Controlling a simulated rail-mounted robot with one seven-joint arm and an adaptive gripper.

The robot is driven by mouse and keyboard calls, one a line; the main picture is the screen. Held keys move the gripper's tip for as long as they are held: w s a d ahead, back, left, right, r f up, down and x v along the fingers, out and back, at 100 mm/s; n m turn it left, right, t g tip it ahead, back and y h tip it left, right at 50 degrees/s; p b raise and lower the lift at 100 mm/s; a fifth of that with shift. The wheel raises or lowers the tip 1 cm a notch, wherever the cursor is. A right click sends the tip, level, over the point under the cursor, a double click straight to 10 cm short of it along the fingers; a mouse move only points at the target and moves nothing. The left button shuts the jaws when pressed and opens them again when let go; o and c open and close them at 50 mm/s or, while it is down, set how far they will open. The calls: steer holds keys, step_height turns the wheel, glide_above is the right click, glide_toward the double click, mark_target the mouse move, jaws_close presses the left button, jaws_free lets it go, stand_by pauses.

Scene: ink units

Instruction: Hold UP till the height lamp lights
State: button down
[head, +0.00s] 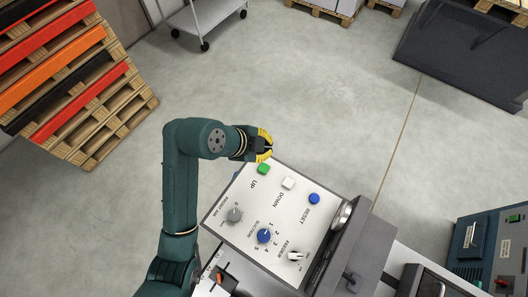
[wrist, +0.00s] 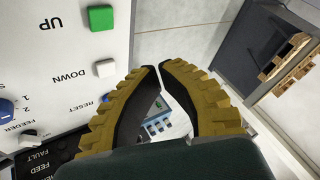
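The white control panel (head: 262,205) carries a green button (head: 264,168) beside the label UP, near the panel's far corner. The green button also shows at the upper left of the wrist view (wrist: 101,18). My gripper (head: 268,145), with yellow ribbed fingers, is just beyond the green button in the head view. In the wrist view my gripper's fingertips (wrist: 158,67) come together, with at most a narrow gap and nothing between them. They lie to the right of the buttons, apart from the green one in the picture. I cannot make out a height lamp.
The panel also has a white DOWN button (head: 288,183), a blue RESET button (head: 314,198), a blue selector knob (head: 264,236) and a grey knob (head: 234,215). Stacked pallets (head: 75,80) stand at the left, a trolley (head: 205,18) at the back. Floor beyond the panel is clear.

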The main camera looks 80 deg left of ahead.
mark_target(266, 165)
step_height(266, 165, down, 8)
steer(key=b, duration=0.7)
steer(key=shift+f+b, duration=0.3)
steer(key=shift+f, duration=0.05)
stand_by(1.0)
steer(key=shift+f, duration=0.45)
